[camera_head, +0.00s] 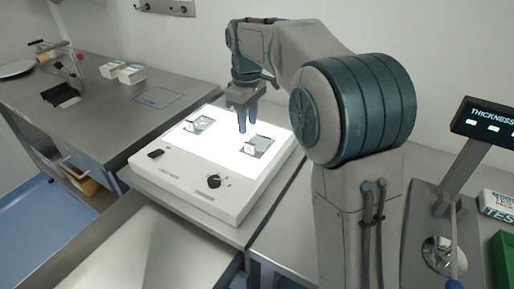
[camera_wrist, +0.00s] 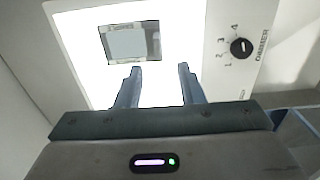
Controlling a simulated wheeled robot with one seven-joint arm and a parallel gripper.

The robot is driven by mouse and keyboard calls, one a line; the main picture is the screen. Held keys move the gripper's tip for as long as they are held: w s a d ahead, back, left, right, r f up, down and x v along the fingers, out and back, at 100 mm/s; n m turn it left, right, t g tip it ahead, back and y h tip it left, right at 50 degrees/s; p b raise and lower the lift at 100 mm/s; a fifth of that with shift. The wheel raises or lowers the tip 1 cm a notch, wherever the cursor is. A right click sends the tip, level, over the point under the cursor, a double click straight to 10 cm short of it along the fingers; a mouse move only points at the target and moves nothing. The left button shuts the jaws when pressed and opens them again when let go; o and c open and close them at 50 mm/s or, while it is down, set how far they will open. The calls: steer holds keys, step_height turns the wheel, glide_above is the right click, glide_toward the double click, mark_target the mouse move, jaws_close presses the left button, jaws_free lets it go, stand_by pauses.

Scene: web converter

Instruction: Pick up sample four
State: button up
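Two flat, dark-framed samples lie on the lit panel of the light box (camera_head: 184,190). The left sample (camera_head: 199,124) and the right sample (camera_head: 259,146) are apart from each other. No number is readable on either, so I cannot tell which is sample four. My gripper (camera_head: 247,124) points down above the panel, between the two samples and nearer the right one. In the wrist view my gripper (camera_wrist: 158,72) is open, with nothing between its fingers. One grey sample (camera_wrist: 131,43) with a patterned frame lies just beyond the fingertips there, to the left of centre.
The light box has a black dimmer knob (camera_head: 214,181) on its front. A steel bench (camera_head: 105,115) at left carries white boxes (camera_head: 122,72) and a small stand. A thickness gauge (camera_head: 485,120) with a display stands at right, near a test box (camera_head: 497,204).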

mark_target(250, 143)
steer(key=f, duration=0.7)
steer(key=shift+d+f, duration=0.2)
steer(key=shift+f, duration=0.1)
steer(key=shift+c, duration=0.3)
jaws_close()
